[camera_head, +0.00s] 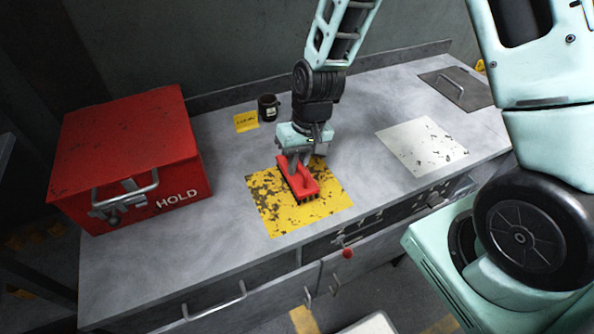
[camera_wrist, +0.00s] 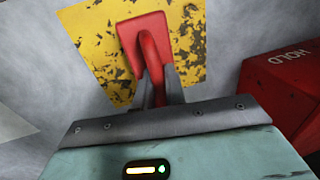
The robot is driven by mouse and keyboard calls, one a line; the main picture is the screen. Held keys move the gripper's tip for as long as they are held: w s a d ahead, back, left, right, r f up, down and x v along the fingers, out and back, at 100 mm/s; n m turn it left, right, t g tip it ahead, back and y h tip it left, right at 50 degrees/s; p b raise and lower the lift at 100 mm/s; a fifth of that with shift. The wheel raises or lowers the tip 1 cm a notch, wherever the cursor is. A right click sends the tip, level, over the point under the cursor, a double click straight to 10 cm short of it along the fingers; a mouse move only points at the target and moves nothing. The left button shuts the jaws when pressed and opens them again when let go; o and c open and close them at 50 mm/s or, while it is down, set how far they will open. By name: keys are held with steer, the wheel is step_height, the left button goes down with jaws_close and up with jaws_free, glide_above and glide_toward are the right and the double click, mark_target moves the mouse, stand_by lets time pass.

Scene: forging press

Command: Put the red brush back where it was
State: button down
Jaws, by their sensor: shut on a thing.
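The red brush (camera_head: 304,187) is over the worn yellow square (camera_head: 330,205) on the grey bench, its dark bristles facing down. My gripper (camera_head: 293,166) comes from above and is shut on the brush's red handle. In the wrist view the brush (camera_wrist: 147,35) shows between my gripper's fingers (camera_wrist: 158,85), with the yellow square (camera_wrist: 100,45) behind it. I cannot tell whether the bristles touch the yellow square. The fingers hide part of the handle.
A red box marked HOLD (camera_head: 130,155) stands at the left. A dark mug (camera_head: 268,107) and a yellow note (camera_head: 246,121) are behind the yellow square. A worn white square (camera_head: 420,145) and a dark plate with a handle (camera_head: 458,88) lie to the right.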

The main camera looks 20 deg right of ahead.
steer(key=shift+f, duration=1.65)
steer(key=shift+f, duration=0.2)
steer(key=c, duration=1.5)
jaws_free()
steer(key=shift+o, duration=0.2)
step_height(320, 180, up, 12)
steer(key=d+b, duration=0.2)
steer(key=s+a+r+n, duration=0.4)
steer(key=s, duration=0.5)
steer(key=s+a+r+n+h, duration=0.1)
steer(key=s+a+r+n, duration=0.2)
steer(key=s, duration=0.7)
steer(key=shift+s+a+r+n+h, duration=0.3)
steer(key=shift+a+r+n, duration=0.1)
steer(key=shift+a+r, duration=0.25)
